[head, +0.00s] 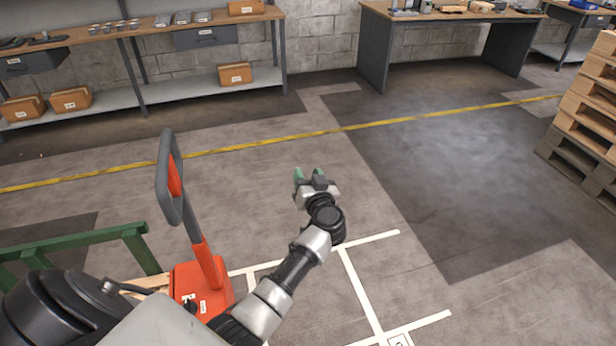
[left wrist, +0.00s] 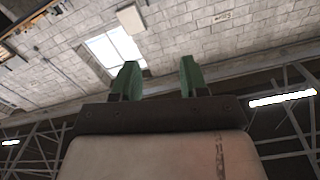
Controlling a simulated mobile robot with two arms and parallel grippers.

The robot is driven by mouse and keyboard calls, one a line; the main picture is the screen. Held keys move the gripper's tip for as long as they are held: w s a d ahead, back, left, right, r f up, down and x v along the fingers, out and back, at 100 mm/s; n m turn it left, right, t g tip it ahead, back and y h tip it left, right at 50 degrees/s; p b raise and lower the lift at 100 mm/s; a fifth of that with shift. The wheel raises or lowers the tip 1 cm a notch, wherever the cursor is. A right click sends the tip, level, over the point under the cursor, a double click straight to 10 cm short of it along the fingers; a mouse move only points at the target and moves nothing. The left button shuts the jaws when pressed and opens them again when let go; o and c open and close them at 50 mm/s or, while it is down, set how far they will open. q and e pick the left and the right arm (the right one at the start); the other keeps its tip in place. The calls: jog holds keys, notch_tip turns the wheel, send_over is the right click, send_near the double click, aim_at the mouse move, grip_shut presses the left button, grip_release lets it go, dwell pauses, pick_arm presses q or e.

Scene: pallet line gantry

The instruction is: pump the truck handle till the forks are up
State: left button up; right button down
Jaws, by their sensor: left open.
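The pallet truck stands at the lower left of the head view, with an orange body (head: 190,283) and an orange shaft. Its dark grey loop handle (head: 163,180) stands up, tilted a little. The forks are not visible, so I cannot tell their height. My left gripper (head: 309,173) is open and empty, right of the handle and clearly apart from it, above the floor. In the left wrist view its green fingers (left wrist: 158,72) are spread with nothing between them, pointing toward the wall and a window. My right gripper is not in view.
A green rail frame (head: 85,240) stands left of the truck. White lines (head: 360,290) mark the floor ahead. A shelf bench with brown boxes (head: 235,73) and a workbench (head: 450,14) line the back wall. Stacked pallets (head: 585,125) stand at the right. The middle floor is clear.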

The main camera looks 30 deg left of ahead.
pick_arm(q)
jog(key=shift+o, duration=0.8)
jog(key=v, duration=1)
jog(key=shift+s+d, duration=0.25)
jog(key=shift+s, duration=0.1)
